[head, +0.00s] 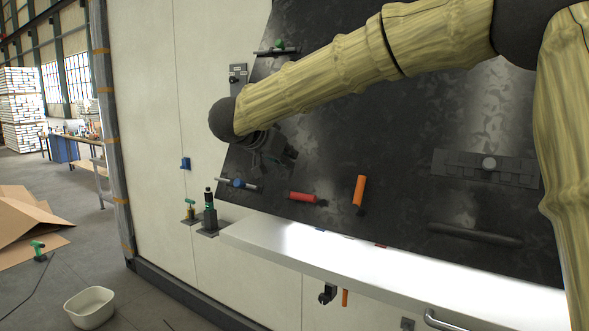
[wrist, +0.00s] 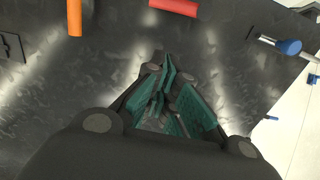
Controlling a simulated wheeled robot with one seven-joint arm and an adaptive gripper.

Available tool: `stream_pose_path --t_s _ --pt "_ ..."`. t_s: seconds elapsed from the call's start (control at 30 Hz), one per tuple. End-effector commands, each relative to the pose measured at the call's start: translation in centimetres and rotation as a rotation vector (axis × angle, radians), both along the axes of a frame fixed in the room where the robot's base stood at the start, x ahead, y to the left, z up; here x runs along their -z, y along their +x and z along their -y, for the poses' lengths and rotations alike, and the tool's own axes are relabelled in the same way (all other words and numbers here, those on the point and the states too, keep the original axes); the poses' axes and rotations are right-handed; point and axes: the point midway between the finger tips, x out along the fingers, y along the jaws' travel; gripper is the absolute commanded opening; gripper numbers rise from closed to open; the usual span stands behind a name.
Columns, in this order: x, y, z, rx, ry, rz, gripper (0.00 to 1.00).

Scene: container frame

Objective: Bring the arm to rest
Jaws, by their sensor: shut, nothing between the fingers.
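My gripper (head: 272,150) is in front of the left part of a dark tilted panel (head: 405,165), at the end of my outstretched arm. It is small and dark in the head view, so its fingers are hard to make out there. In the wrist view my gripper (wrist: 165,85) shows green finger pads drawn together, with nothing seen held between them. The panel's dark surface lies beyond the fingers, and I cannot tell the exact gap.
A red handle (head: 303,197), an orange handle (head: 359,190) and a blue-collared lever (head: 238,183) are on the panel below my gripper. A white ledge (head: 400,271) runs under it. A white bin (head: 90,307) stands on the floor, lower left.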

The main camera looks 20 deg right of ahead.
Motion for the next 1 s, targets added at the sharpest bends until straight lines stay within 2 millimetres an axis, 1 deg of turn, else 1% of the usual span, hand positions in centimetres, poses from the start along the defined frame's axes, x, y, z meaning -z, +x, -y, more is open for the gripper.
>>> stream_pose_path --t_s 0.07,0.13,0.17,0.27,0.37,0.4,0.43,0.47,0.5,0.57,0.6,0.63,0.67,0.7,0.77,0.8,0.87,0.9,0.97,1.0 --pt "0.0 -0.2 -0.2 0.000 -0.001 0.000 0.00" --pt "0.8 -0.1 -0.3 -0.002 -0.008 -0.002 0.00" --pt "1.5 0.1 -0.2 -0.006 -0.014 -0.002 0.00" --pt "5.2 0.8 0.0 -0.021 -0.042 -0.002 0.00" --pt "10.6 1.7 0.4 -0.051 -0.078 -0.003 0.00" --pt "12.9 2.1 0.5 -0.067 -0.090 -0.002 0.00" --pt "14.6 2.2 0.7 -0.080 -0.100 -0.004 0.00" --pt "16.4 2.3 0.7 -0.093 -0.109 -0.005 0.00" --pt "18.7 2.4 0.8 -0.112 -0.118 -0.007 0.00" --pt "22.1 2.5 0.9 -0.144 -0.133 -0.013 0.00" --pt "24.5 2.3 0.9 -0.166 -0.138 -0.020 0.00" --pt "26.1 2.2 1.0 -0.181 -0.143 -0.024 0.00" --pt "27.9 2.0 0.9 -0.198 -0.145 -0.030 0.00" --pt "30.2 1.8 1.0 -0.221 -0.148 -0.038 0.00" --pt "33.6 1.2 1.0 -0.256 -0.149 -0.053 0.00" --pt "35.9 0.7 1.0 -0.280 -0.149 -0.064 0.00" --pt "39.3 -0.1 0.9 -0.316 -0.144 -0.082 0.00" --pt "41.5 -0.8 0.9 -0.339 -0.141 -0.096 0.00" --pt "44.7 -2.0 0.9 -0.374 -0.131 -0.118 0.00" --pt "46.9 -2.9 0.9 -0.397 -0.125 -0.135 0.00"
